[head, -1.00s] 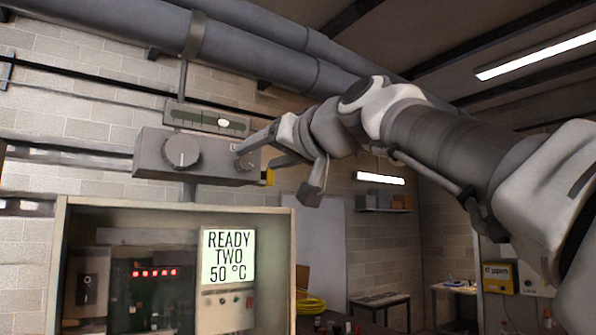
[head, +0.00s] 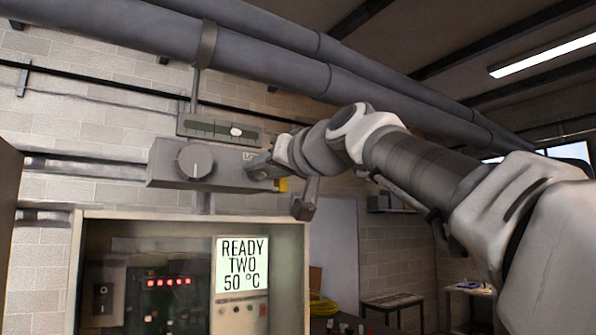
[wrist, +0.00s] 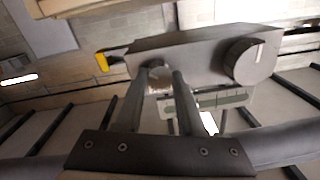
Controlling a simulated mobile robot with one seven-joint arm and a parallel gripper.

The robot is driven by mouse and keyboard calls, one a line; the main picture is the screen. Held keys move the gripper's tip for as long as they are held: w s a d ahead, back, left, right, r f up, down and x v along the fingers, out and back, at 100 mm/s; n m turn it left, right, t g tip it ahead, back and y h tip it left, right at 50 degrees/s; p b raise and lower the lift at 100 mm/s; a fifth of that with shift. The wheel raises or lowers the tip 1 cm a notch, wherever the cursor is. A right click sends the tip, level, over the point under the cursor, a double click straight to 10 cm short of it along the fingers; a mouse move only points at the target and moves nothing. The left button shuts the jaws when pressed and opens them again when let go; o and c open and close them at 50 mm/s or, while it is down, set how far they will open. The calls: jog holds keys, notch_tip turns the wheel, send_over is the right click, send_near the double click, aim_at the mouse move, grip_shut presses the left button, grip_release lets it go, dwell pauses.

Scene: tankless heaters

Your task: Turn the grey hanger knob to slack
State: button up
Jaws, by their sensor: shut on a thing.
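A grey hanger box (head: 225,165) hangs below the pipes on a rod, and also shows in the wrist view (wrist: 195,58). A large round grey dial (head: 194,160) with a white mark pointing down is on its left part; it appears at right in the wrist view (wrist: 247,62). My gripper (head: 257,168) is at the box's right end, shut on a small grey knob that its fingers almost wholly hide. In the wrist view, my gripper's two fingers (wrist: 165,72) reach the box face, apart from the large dial. The small knob's angle cannot be told.
A scale plate (head: 215,130) with a pale oval marker sits just above the box. A yellow part (head: 282,185) sticks out at its right end. Below is an open heater cabinet (head: 308,270) with a display reading READY TWO 50 °C. Large pipes (head: 270,60) run overhead.

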grip_shut()
jog(key=n+b, duration=0.2)
jog(key=n, duration=0.2)
jog(key=shift+f+n, duration=0.1)
jog(key=shift+n, duration=0.2)
jog(key=n+b, duration=0.1)
jog(key=n, duration=0.4)
jog(key=shift+a+h, duration=0.1)
jog(key=shift+h, duration=0.2)
jog(key=n+b, duration=0.1)
jog(key=n, duration=0.4)
jog(key=shift+n, duration=0.3)
jog(key=n, duration=0.5)
jog(key=shift+s+b, duration=0.1)
jog(key=shift+b, duration=0.25)
jog(key=shift+a+n, duration=0.1)
jog(key=shift+n, duration=0.2)
jog(key=o, duration=1)
grip_release()
jog(key=shift+o, duration=0.2)
